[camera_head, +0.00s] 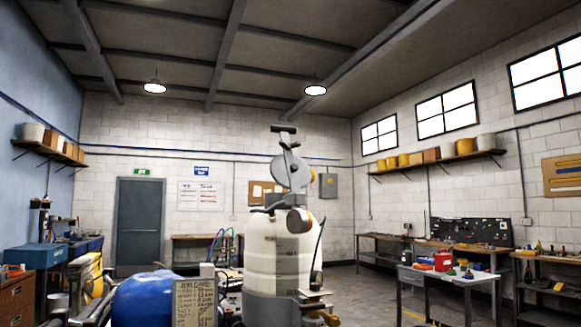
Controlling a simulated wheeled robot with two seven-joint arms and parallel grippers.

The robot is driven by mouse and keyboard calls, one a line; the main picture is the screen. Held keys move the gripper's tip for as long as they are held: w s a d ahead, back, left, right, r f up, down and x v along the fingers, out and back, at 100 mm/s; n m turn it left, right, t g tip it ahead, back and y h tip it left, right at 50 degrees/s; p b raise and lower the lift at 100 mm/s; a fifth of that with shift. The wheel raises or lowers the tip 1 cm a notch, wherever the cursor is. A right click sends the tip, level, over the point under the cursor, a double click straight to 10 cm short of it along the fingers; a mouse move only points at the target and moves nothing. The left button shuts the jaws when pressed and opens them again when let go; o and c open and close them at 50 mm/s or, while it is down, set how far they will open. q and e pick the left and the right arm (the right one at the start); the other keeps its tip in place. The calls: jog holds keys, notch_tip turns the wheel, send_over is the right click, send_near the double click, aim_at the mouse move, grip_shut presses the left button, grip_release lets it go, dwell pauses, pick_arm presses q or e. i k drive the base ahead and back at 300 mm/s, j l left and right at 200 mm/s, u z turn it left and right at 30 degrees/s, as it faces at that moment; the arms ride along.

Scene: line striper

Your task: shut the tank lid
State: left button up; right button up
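The cream-white tank (275,262) stands upright in the middle of the view, with a grey band around its lower part. Above its top is a grey round disc (291,173), tilted up on edge, which looks like the lid standing open. A bar with a T-shaped end (284,130) rises above the disc. The tank's mouth cannot be made out from here. Neither of my grippers shows.
A blue rounded body (153,299) and a job card board (194,303) stand left of the tank. A grey table with a red can (442,261) is at the right. Workbenches line the walls. Open floor (385,298) lies between tank and table.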

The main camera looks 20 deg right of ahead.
aim_at(288, 169)
jog(key=i+l, duration=1)
jog(key=i, duration=0.25)
jog(key=k+z, duration=0.05)
